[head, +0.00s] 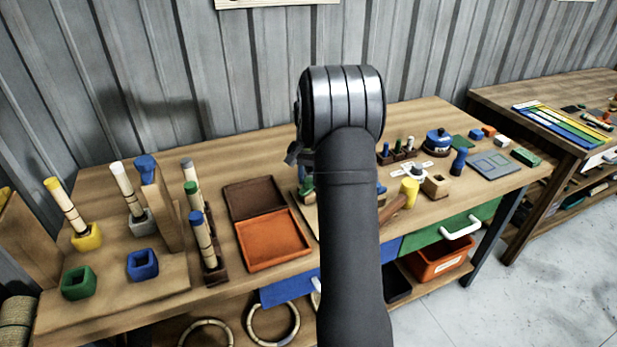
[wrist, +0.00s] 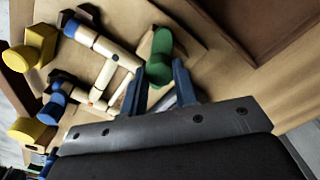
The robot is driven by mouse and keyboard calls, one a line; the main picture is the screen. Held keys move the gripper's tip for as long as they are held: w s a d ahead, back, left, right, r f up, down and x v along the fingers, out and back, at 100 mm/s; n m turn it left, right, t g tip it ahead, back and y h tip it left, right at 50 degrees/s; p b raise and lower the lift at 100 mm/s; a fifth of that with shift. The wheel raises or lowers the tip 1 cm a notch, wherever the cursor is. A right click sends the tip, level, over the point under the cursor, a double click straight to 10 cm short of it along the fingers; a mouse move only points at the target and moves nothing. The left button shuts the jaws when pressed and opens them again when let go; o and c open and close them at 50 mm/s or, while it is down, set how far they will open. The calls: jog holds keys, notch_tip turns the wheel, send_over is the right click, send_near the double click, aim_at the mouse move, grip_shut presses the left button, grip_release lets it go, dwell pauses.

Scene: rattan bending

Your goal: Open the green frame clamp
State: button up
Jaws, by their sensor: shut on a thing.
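The green frame clamp (wrist: 160,50) is a rounded green piece at the upper middle of the wrist view. My gripper (wrist: 160,84) has its two dark blue fingers on either side of the clamp's lower end and is shut on it. The clamp stands beside a pale rattan frame (wrist: 106,76) with blue parts at its corners. A yellow clamp-like piece (wrist: 40,42) and another yellow one (wrist: 30,131) stand at the left. In the head view my arm hides most of this fixture; a bit of green (head: 306,188) shows left of it.
An open box (head: 306,239) with an orange inside lies left of my arm. Rattan pieces stand in coloured holders, such as a yellow one (head: 86,237), at the left.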

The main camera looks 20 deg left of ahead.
jog(key=n, duration=0.6)
jog(key=shift+n, duration=0.3)
jog(key=n, duration=0.5)
jog(key=shift+n, duration=0.3)
jog(key=o, duration=1)
notch_tip(320, 180, up, 18)
jog(key=shift+f, duration=0.25)
jog(key=shift+f, duration=0.1)
notch_tip(320, 180, down, 17)
jog(key=shift+f, duration=0.15)
dwell(0.5)
